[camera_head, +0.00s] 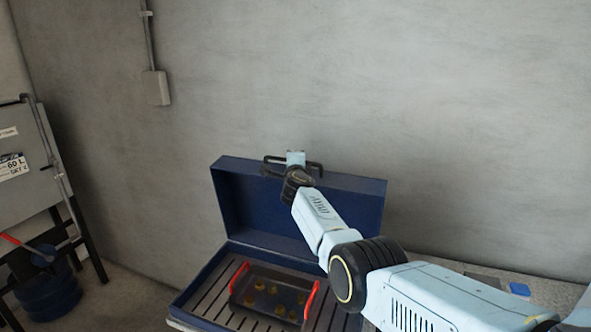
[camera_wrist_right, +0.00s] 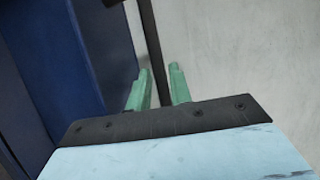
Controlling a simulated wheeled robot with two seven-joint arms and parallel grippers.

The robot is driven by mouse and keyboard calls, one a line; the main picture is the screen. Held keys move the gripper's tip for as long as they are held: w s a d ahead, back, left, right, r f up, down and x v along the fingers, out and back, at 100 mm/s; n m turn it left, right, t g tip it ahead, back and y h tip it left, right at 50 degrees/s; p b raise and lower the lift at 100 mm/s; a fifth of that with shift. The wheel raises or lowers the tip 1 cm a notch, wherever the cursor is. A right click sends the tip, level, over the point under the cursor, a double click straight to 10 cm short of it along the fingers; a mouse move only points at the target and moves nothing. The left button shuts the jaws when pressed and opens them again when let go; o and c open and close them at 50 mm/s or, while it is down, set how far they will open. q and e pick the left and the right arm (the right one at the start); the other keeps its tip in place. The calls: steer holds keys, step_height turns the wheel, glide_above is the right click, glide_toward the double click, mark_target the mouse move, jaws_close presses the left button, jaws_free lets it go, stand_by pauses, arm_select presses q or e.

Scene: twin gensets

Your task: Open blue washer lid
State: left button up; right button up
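The blue washer (camera_head: 195,290) stands low in the middle of the head view. Its blue lid (camera_head: 262,208) is raised and stands up at the back, showing its inside. A dark bar handle (camera_head: 273,158) runs along the lid's top edge. My right gripper (camera_head: 296,158) is at this handle. The blue lid (camera_wrist_right: 60,60) fills the left there. My left gripper is not in view.
A dark tray (camera_head: 270,295) with red handles and several yellowish pieces sits on the washer's slatted deck. A grey wall (camera_head: 430,110) rises close behind. A grey tank (camera_head: 30,175) on dark legs and a blue bucket (camera_head: 48,290) stand at left.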

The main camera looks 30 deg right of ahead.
steer(key=p+v, duration=0.2)
steer(key=p, duration=0.1)
steer(key=shift+r, duration=0.3)
steer(key=shift+s+a+p, duration=0.2)
steer(key=shift+s+p, duration=0.15)
steer(key=shift+p, duration=0.15)
steer(key=v, duration=1)
steer(key=shift+f+p, duration=0.2)
steer(key=shift+p, duration=0.25)
steer(key=shift+s, duration=0.2)
